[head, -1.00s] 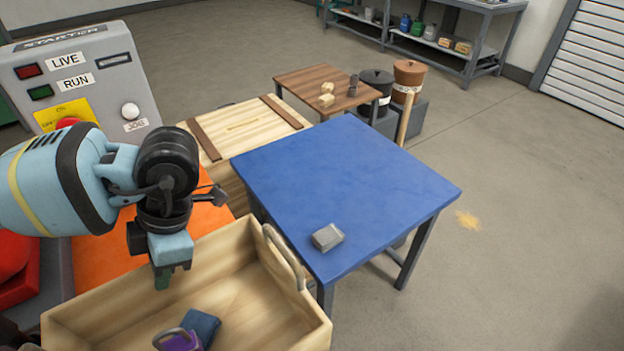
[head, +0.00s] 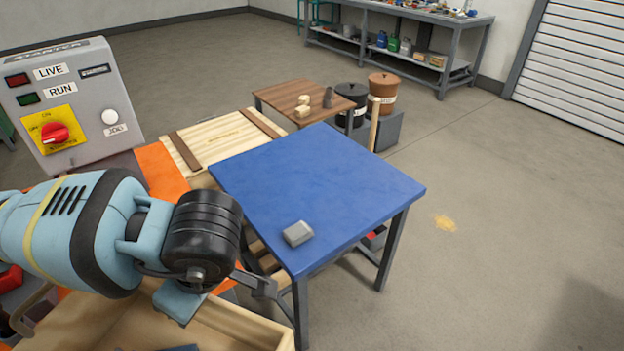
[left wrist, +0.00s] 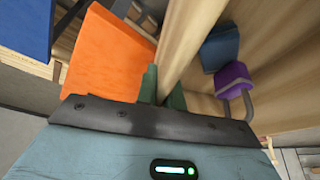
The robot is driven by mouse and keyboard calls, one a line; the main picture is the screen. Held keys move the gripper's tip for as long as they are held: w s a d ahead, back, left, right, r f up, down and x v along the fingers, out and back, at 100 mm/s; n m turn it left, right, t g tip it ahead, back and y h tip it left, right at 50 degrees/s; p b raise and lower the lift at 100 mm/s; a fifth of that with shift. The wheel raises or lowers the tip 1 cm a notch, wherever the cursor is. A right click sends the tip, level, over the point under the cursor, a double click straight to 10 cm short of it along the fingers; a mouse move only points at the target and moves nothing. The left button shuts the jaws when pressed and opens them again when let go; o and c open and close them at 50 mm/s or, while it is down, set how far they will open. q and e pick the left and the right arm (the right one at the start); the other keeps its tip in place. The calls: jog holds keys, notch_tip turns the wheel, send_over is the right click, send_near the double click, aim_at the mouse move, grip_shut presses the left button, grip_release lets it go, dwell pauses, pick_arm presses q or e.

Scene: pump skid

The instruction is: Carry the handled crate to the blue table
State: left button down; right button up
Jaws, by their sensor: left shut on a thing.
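The wooden handled crate (head: 235,322) is at the bottom of the head view, mostly cut off by the frame and partly behind my arm. My left gripper (head: 180,302) is at its far wall. In the left wrist view my left gripper's green fingers (left wrist: 162,90) are shut on that wall (left wrist: 186,40). Inside the crate lie a blue block (left wrist: 220,46) and a purple padlock (left wrist: 233,80). The blue table (head: 320,190) stands just beyond and right of the crate, with a small grey block (head: 298,234) near its front edge. My right gripper is out of view.
An orange surface (head: 160,170) and a wooden box (head: 218,140) lie left of the table. A grey starter panel (head: 75,100) stands at the left. A small brown table (head: 300,92) and two buckets are behind. Floor to the right is clear.

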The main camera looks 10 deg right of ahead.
pick_arm(q)
jog(key=w+a+r+m+t+h, duration=0.2)
jog(key=a+m, duration=0.5)
jog(key=m, duration=0.5)
jog(key=shift+w+h, duration=0.5)
jog(key=shift+h, duration=0.5)
jog(key=shift+w, duration=0.1)
